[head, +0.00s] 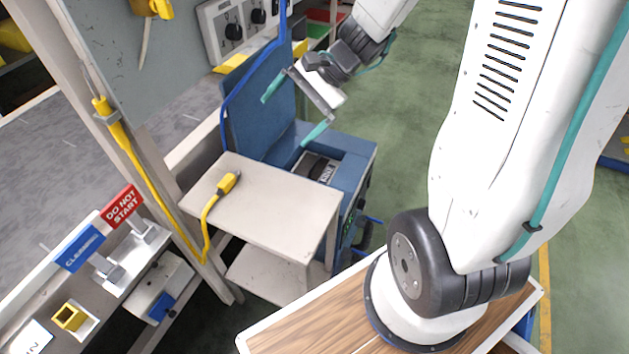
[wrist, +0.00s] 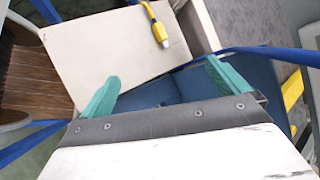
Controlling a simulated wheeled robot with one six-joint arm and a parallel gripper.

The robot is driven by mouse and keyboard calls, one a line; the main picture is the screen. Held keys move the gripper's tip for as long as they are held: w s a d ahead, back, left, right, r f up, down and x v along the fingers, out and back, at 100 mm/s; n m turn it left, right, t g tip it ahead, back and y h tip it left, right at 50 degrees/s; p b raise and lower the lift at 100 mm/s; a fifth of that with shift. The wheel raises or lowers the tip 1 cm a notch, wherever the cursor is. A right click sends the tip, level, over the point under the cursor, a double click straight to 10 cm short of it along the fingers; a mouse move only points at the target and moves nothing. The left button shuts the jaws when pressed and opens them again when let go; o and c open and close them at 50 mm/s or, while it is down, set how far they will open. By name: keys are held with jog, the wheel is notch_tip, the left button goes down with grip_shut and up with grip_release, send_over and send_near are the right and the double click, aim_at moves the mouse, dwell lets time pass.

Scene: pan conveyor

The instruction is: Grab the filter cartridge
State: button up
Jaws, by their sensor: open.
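My gripper (head: 293,111) is open, its two teal fingers spread wide and empty in front of the raised blue lid (head: 244,108) of a blue machine (head: 352,158). The machine's top has an opening with a dark and grey ribbed part (head: 318,168) in it; this may be the filter cartridge, but I cannot tell for sure. One finger hangs just above that part. In the wrist view my gripper (wrist: 162,83) shows both teal fingers with blue machine surfaces (wrist: 172,88) between them. No cartridge can be made out there.
A beige cart top (head: 265,195) with a yellow connector (head: 228,183) and cable stands in front of the machine. A workbench with a red "DO NOT START" tag (head: 122,206) and a blue tag (head: 80,248) is at left. Green floor (head: 415,110) is clear behind the machine.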

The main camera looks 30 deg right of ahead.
jog(key=w+d+f+m+t, duration=0.4)
jog(key=w+d+f+m, duration=0.3)
jog(key=f, duration=0.4)
jog(key=m+t+h, duration=0.1)
jog(key=m+h, duration=0.2)
jog(key=m, duration=0.7)
send_near(320, 171)
jog(key=w+a, duration=0.1)
jog(key=w+a+r, duration=0.1)
jog(key=shift+w+a+r, duration=0.15)
jog(key=shift+a, duration=0.2)
jog(key=x, duration=0.5)
jog(key=shift+w+d, duration=0.2)
jog(key=shift+r, duration=0.15)
jog(key=c, duration=1.7)
